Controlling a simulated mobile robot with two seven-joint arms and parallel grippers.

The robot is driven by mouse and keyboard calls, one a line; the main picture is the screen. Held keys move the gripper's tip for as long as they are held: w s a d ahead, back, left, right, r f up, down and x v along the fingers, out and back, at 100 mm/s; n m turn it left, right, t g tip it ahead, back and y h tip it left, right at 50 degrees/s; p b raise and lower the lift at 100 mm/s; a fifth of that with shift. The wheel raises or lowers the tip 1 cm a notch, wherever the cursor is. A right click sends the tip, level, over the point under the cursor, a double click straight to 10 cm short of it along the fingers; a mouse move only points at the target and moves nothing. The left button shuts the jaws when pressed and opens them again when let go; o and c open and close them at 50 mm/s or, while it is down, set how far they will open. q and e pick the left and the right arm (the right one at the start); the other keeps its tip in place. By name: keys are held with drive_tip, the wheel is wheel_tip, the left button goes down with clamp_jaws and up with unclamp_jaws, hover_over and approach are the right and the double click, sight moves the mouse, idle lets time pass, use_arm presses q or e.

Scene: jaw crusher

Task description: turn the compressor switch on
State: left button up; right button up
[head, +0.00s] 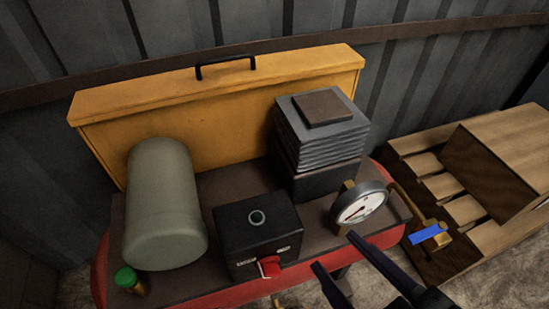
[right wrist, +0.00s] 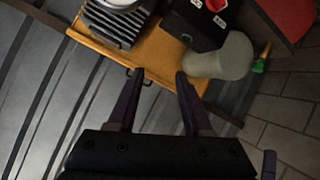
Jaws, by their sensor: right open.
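The compressor has a red tank (head: 380,238) under a dark top plate. A black switch box (head: 258,227) sits on the plate, with a round grey-green button or fitting on its top. A red switch (head: 269,267) is on its front face between two small white labels, too small to read. The switch also shows at the top of the right wrist view (right wrist: 216,4). My right gripper (head: 335,251) is open and empty, right of the switch and below the gauge, apart from both in the picture. Its two fingers also show in the right wrist view (right wrist: 157,74). My left gripper is not in view.
A round gauge (head: 360,205) stands right of the box, with a brass pipe and blue-handled valve (head: 428,234) beyond. A finned block (head: 320,135), grey cylinder (head: 164,205) and green-capped fitting (head: 127,279) surround the box. A yellow panel (head: 220,95) stands behind; a wooden pallet (head: 465,210) lies right.

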drive_tip(key=s+a+f+n+t+y+b, duration=0.1)
drive_tip(key=a+f+t+b, duration=0.1)
drive_tip(key=f+b, duration=0.55)
drive_tip(key=s+a+f+n+t+b, duration=0.1)
drive_tip(key=f+b, duration=0.6)
drive_tip(key=f, duration=0.2)
drive_tip(key=n+t+b, duration=0.1)
drive_tip(key=t+b, duration=0.2)
drive_tip(key=b, duration=0.7)
approach(274, 277)
drive_tip(key=shift+y, duration=0.3)
drive_tip(key=x, duration=0.4)
drive_tip(key=b+x, duration=0.1)
drive_tip(key=x, duration=0.4)
drive_tip(key=shift+w+d+f, duration=0.1)
drive_tip(key=shift+w+f, duration=0.1)
drive_tip(key=shift+c, duration=1.4)
clamp_jaws()
